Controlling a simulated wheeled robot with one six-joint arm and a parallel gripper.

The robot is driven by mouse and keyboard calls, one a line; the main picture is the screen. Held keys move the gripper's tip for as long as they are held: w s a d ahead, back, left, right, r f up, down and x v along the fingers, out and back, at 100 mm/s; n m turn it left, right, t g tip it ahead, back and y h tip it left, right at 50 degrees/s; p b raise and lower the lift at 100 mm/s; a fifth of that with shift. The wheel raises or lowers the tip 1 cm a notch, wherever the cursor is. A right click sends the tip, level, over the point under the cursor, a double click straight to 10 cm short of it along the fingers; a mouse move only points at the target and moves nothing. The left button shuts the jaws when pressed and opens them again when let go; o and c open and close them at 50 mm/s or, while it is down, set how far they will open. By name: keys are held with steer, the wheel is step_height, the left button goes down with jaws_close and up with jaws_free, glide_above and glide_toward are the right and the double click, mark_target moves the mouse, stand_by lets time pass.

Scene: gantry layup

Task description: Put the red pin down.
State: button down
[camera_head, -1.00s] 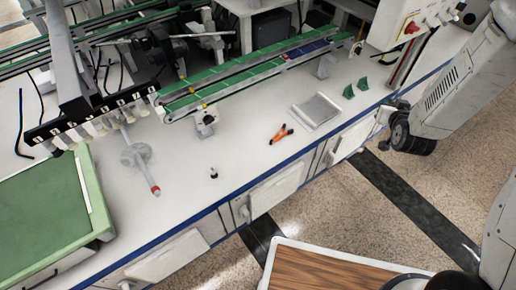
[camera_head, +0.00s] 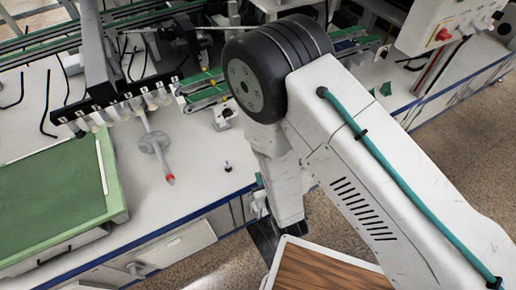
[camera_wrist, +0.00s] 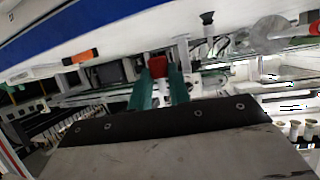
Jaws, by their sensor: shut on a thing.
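The red pin (camera_wrist: 158,66) shows in the wrist view as a small red block between the tips of two green fingers. My gripper (camera_wrist: 158,74) is shut on it. Only part of the pin shows; the fingers cover the rest. Behind it are the workbench and its equipment, and I cannot tell how far the pin is from any surface. In the head view, my arm covers part of the bench, and neither my fingers nor the pin can be made out.
A green-topped unit (camera_head: 45,190) is at left. A wood-topped surface (camera_head: 320,268) is in front. Orange pliers (camera_wrist: 80,57) show in the wrist view.

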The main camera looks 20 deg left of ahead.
steer(key=w+a, duration=0.1)
steer(key=w, duration=0.3)
steer(key=w+a+f, duration=0.1)
steer(key=w, duration=0.4)
steer(key=w+a, duration=0.2)
steer(key=w, duration=0.3)
steer(key=shift+w+f, duration=0.1)
steer(key=shift+f, duration=0.3)
steer(key=shift+w+a+f, duration=0.1)
steer(key=shift+w+f, duration=0.05)
steer(key=shift+f, duration=0.75)
steer(key=shift+w+f, duration=0.15)
steer(key=shift+f, duration=0.75)
steer(key=c, duration=1.3)
jaws_free()
steer(key=shift+f, duration=0.1)
steer(key=v, duration=1.2)
